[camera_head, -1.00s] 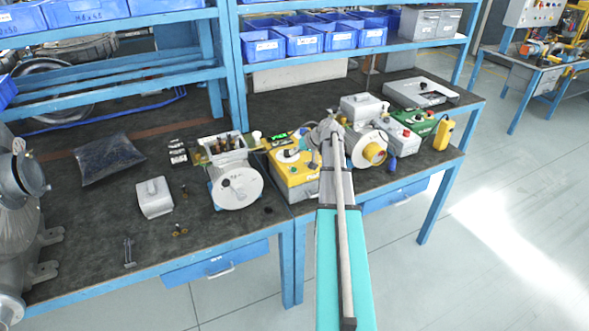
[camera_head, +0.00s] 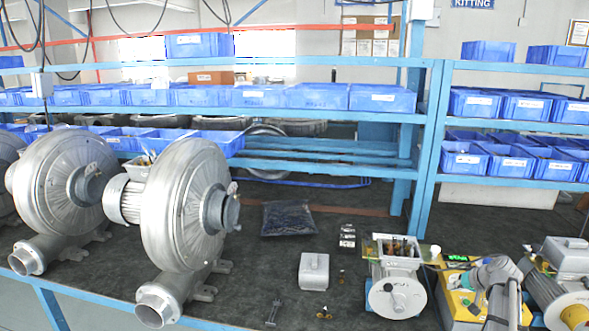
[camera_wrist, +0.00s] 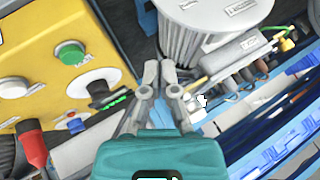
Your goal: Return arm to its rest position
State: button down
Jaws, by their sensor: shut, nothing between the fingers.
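In the wrist view my gripper (camera_wrist: 159,76) has its two grey fingers close together with nothing between them. Its tips show over the gap between a yellow control box (camera_wrist: 40,50) at left and a grey ribbed motor (camera_wrist: 208,30) at top. I cannot tell how high the tips are above the bench. In the head view my arm (camera_head: 502,300) enters from the lower right edge and reaches to the yellow control box (camera_head: 462,303). The gripper fingers cannot be made out there.
A motor with an open terminal box (camera_head: 397,294) stands left of the yellow box. A grey cover (camera_head: 313,271) and a dark bag (camera_head: 288,218) lie on the bench. Large grey blowers (camera_head: 190,210) fill the left. Blue shelving (camera_head: 300,115) with bins runs behind.

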jog(key=s+a+f+n+g, duration=0.1)
jog(key=s+a+f+g, duration=0.1)
jog(key=a, duration=0.8)
jog(key=s+a+f+n+g, duration=0.1)
jog(key=s+a+g, duration=0.15)
jog(key=a, duration=0.85)
jog(key=s+a+f+n+g+h, duration=0.1)
jog(key=s+a+g+h, duration=0.1)
jog(key=s+a, duration=1)
jog(key=a+h, duration=0.1)
jog(key=a, duration=0.2)
jog(key=shift+a+f+n+g+h, duration=0.15)
jog(key=shift+f+n+g+h, duration=0.1)
jog(key=shift+n+g+h, duration=0.15)
